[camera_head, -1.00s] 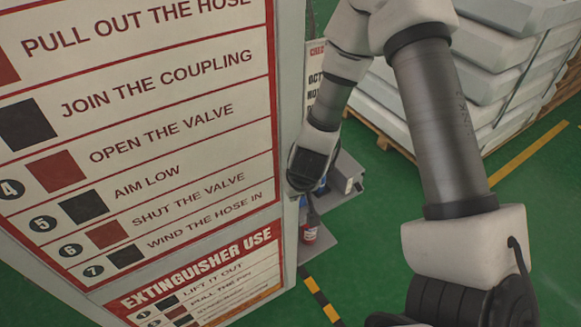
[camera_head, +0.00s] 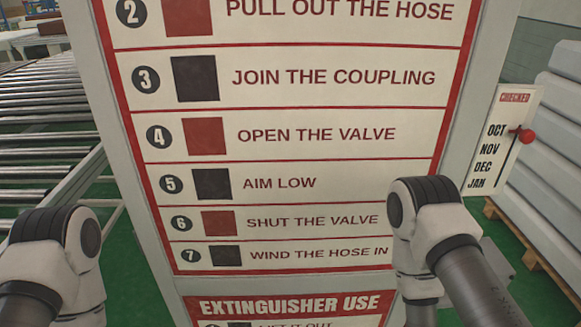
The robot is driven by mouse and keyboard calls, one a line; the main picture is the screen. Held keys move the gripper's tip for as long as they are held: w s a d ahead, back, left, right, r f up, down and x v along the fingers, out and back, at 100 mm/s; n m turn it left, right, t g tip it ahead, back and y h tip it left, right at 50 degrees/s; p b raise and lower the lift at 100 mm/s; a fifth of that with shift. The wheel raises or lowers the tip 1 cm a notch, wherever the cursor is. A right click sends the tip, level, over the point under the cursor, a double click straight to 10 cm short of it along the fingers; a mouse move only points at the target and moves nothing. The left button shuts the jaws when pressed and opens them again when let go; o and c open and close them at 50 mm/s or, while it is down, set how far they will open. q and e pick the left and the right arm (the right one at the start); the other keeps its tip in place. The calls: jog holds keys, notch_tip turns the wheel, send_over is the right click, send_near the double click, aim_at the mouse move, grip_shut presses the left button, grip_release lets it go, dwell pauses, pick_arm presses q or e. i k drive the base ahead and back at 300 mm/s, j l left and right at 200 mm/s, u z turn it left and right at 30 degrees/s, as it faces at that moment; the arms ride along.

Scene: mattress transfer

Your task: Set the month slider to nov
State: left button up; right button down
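Parts of my two arms show at the lower left and lower right. Neither gripper is in the picture.
A large white instruction board (camera_head: 335,160) with red lines fills the middle, close in front. Stacked pale mattresses (camera_head: 555,165) on a wooden pallet (camera_head: 520,245) stand behind the slider board. A roller conveyor (camera_head: 50,120) lies at the left. Green floor shows between.

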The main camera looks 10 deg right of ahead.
aim_at(527, 136)
jog(key=z, duration=1.35)
